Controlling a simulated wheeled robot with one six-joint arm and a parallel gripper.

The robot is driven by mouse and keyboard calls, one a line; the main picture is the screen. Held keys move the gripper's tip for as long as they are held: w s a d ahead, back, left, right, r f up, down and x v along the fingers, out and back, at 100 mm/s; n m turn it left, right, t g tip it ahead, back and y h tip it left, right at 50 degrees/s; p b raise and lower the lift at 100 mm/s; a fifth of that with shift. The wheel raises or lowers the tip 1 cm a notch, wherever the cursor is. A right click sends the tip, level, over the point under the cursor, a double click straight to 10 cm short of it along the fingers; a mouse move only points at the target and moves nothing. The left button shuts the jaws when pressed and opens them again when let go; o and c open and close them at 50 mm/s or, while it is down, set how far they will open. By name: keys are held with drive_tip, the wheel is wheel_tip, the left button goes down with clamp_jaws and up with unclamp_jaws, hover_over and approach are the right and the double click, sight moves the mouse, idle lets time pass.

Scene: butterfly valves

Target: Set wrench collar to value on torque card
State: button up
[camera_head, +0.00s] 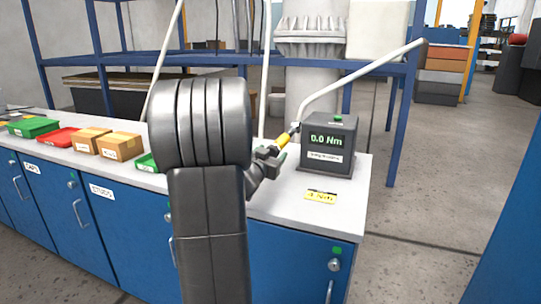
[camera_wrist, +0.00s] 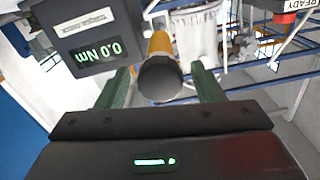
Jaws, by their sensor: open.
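The wrench's yellow collar (camera_head: 284,138) shows beside the tester, partly hidden by my arm. In the wrist view the yellow collar (camera_wrist: 160,45) sits behind a dark round end (camera_wrist: 160,80) that faces the camera. My gripper (camera_wrist: 162,86) is open, with one finger on each side of that end and visible gaps. In the head view my gripper (camera_head: 270,162) is just below the collar, partly hidden by my arm. The torque tester (camera_head: 329,148) reads 0.0 Nm; its display (camera_wrist: 98,55) shows the same. A yellow torque card (camera_head: 320,196) lies on the bench, its value too small to read.
The white bench top (camera_head: 280,210) is clear around the card. Cardboard boxes (camera_head: 120,146), a red tray (camera_head: 58,136) and a green tray (camera_head: 33,127) stand at left. A pale bar (camera_head: 365,70) slopes up rightwards. Blue shelving posts (camera_head: 392,130) stand behind.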

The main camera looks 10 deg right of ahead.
drive_tip(key=shift+c, duration=0.4)
drive_tip(key=c, duration=0.9)
drive_tip(key=shift+r+p, duration=0.1)
drive_tip(key=shift+p, duration=0.35)
drive_tip(key=shift+r+n+p, duration=0.1)
drive_tip(key=shift+n+p, duration=0.6)
drive_tip(key=shift+p, duration=0.1)
drive_tip(key=n+p, duration=0.1)
drive_tip(key=p, duration=0.1)
drive_tip(key=shift+n+p, duration=0.3)
drive_tip(key=shift+n, duration=0.1)
drive_tip(key=shift+n+p, duration=1.15)
drive_tip(key=shift+n, duration=0.05)
drive_tip(key=shift+f, duration=0.2)
